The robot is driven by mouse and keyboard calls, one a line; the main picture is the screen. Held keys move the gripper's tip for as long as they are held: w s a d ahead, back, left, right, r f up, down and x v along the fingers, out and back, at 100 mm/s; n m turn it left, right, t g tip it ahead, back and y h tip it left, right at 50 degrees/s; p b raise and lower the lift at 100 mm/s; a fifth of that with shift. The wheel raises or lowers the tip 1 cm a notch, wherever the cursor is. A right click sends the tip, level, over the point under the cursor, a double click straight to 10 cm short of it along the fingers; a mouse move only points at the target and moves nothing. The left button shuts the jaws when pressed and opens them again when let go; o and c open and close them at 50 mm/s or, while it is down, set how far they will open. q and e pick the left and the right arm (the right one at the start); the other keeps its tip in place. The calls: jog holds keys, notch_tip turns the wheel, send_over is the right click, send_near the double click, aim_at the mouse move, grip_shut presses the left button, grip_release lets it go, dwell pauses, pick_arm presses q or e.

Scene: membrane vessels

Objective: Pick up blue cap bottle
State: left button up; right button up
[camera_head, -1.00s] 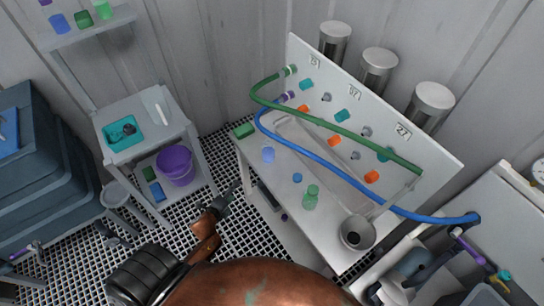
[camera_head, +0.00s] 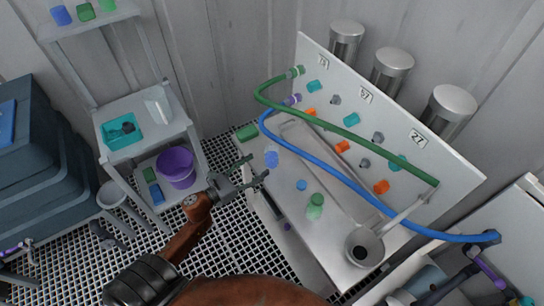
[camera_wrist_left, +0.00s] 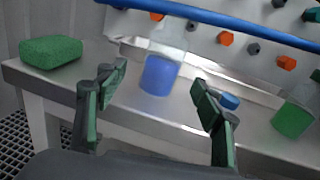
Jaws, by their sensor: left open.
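A small bottle with a blue lower part and a clear, pale upper part stands on the white bench (camera_head: 283,225), near its left end. I see the bottle (camera_head: 271,158) in the head view, and it also shows in the left wrist view (camera_wrist_left: 160,75). My left gripper (camera_head: 258,168) is open at the bench's edge, just short of the bottle. In the left wrist view the bottle is beyond and between the open fingers (camera_wrist_left: 157,86), apart from them. A separate small blue cap (camera_head: 301,185) lies on the bench to the right. My right gripper is not in view.
A green sponge (camera_head: 247,132) lies left of the bottle, and a green bottle (camera_head: 315,207) stands to the right. A blue hose (camera_head: 330,171) and a green hose (camera_head: 340,130) cross above the bench. A funnel (camera_head: 365,248) sits at the bench's near right.

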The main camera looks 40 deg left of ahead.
aim_at(266, 159)
pick_arm(q)
jog(key=shift+w+d+m+h, duration=0.25)
jog(key=shift+w+m+h, duration=0.05)
jog(key=shift+w, duration=0.05)
jog(key=x, duration=0.7)
jog(key=shift+r, duration=0.35)
jog(key=shift+c, duration=0.5)
jog(key=c, duration=1.3)
